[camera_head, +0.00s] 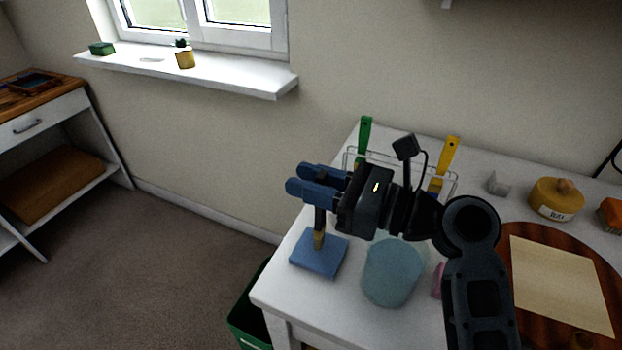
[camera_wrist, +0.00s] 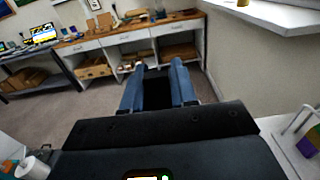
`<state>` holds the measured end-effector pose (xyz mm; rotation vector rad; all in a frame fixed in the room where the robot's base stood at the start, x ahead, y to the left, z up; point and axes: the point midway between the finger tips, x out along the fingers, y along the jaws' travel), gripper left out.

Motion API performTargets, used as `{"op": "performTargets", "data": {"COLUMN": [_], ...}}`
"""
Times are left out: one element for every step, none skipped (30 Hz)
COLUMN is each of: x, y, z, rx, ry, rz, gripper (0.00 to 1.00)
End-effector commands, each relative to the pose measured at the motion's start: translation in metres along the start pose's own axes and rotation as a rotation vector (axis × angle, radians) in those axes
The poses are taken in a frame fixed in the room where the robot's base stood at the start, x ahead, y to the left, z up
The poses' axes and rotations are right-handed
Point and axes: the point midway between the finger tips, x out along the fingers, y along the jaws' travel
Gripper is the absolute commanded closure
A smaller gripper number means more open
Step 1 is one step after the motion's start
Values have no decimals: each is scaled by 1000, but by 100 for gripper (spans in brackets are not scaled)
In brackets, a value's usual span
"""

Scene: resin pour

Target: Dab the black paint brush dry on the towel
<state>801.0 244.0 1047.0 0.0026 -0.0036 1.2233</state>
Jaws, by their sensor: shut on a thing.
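My gripper (camera_head: 298,178) has blue fingers and is above the left end of the white table. It is shut on the black paint brush (camera_head: 319,228), which hangs bristle end down with a gold-coloured band near its lower end. The brush's lower end is at the blue folded towel (camera_head: 326,264); I cannot tell if it presses on it. In the wrist view my gripper (camera_wrist: 156,68) reaches forward with a dark shape between its fingers; the towel is not seen there.
A translucent bluish container (camera_head: 391,275) stands right of the towel. Behind my gripper a wire rack (camera_head: 352,158) holds a green-handled tool (camera_head: 364,138) and a yellow-handled tool (camera_head: 445,163). A round wooden board (camera_head: 515,305) bears a pale sheet. A green bin (camera_head: 246,325) stands below the table's left edge.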

Motion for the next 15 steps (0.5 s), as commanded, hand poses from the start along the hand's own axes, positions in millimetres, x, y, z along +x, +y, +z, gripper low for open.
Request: {"op": "performTargets", "data": {"x": [0,0,0,0,0,0,0,0,0,0,0,0,0,0,0], "y": [0,0,0,0,0,0,0,0,0,0,0,0,0,0,0], "z": [-1,-1,-2,-2,-2,-3,-3,-3,-4,-4,-4,-5,-5,-6,-6], "rx": [0,0,0,1,1,1,1,1,1,1,1,1,1,1,1], "ry": [0,0,0,0,0,0,0,0,0,0,0,0,0,0,0], "rz": [0,0,0,0,0,0,0,0,0,0,0,0,0,0,0], "gripper": [100,100,100,100,100,100,100,100,100,100,100,100,100,100,100]}}
